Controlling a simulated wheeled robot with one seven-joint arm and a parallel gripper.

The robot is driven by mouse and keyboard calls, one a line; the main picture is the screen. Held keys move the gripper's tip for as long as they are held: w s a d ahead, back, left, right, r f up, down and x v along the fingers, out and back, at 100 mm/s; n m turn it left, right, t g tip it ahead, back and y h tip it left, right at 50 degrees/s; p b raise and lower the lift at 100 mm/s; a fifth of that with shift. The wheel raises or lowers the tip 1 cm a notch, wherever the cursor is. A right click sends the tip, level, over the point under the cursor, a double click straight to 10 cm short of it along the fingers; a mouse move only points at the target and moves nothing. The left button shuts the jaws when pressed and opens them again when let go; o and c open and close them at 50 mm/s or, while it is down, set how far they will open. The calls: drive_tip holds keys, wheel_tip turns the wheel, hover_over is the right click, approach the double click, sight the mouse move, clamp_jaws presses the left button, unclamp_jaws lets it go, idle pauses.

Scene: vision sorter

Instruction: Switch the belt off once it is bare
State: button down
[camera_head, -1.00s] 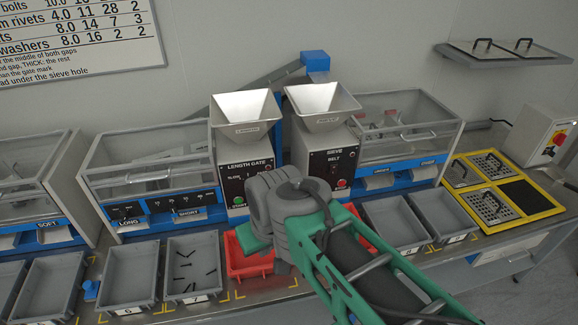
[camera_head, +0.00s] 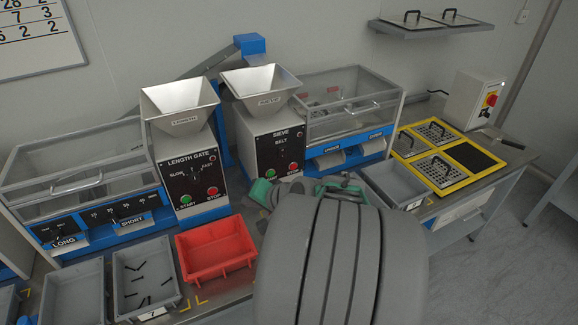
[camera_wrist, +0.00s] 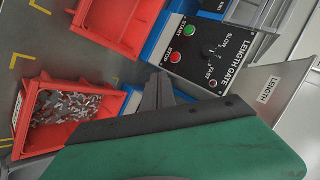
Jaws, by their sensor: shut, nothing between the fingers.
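The sieve unit (camera_head: 275,140) has a panel marked BELT, with a green button (camera_head: 268,172) and a red STOP button (camera_head: 293,167). An inclined grey chute or conveyor (camera_head: 205,65) runs behind the hoppers; its surface is not visible enough to tell whether it is bare. The length gate unit (camera_head: 185,165) stands left of the sieve, and its panel shows in the wrist view with a red STOP button (camera_wrist: 176,57) and a green START button (camera_wrist: 182,36). My gripper (camera_wrist: 160,92) is shut and empty, in front of the length gate panel in the wrist view. My arm hides it in the head view.
An empty red tray (camera_head: 216,250) stands before the length gate. A red tray (camera_wrist: 28,140) full of small metal parts shows in the wrist view. Grey trays line the bench. A red switch (camera_head: 491,100) is on a box at right. Two hoppers jut above the panels.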

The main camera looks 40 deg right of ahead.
drive_tip(key=s+d+r+m+t+h+b, duration=0.1)
drive_tip(key=s+d+m+t+h, duration=0.1)
drive_tip(key=d+m, duration=0.3)
drive_tip(key=s+d+m+t+h+b, duration=0.1)
drive_tip(key=s+d+m+t+h, duration=0.1)
drive_tip(key=d, duration=0.9)
drive_tip(key=s+m+h, duration=0.1)
drive_tip(key=s+m, duration=0.1)
drive_tip(key=m, duration=0.1)
drive_tip(key=shift+r+t, duration=0.4)
drive_tip(key=p, duration=0.2)
approach(284, 151)
drive_tip(key=x, duration=0.6)
drive_tip(key=shift+w, duration=0.1)
drive_tip(key=shift+w+h, duration=0.1)
drive_tip(key=shift+h, duration=0.2)
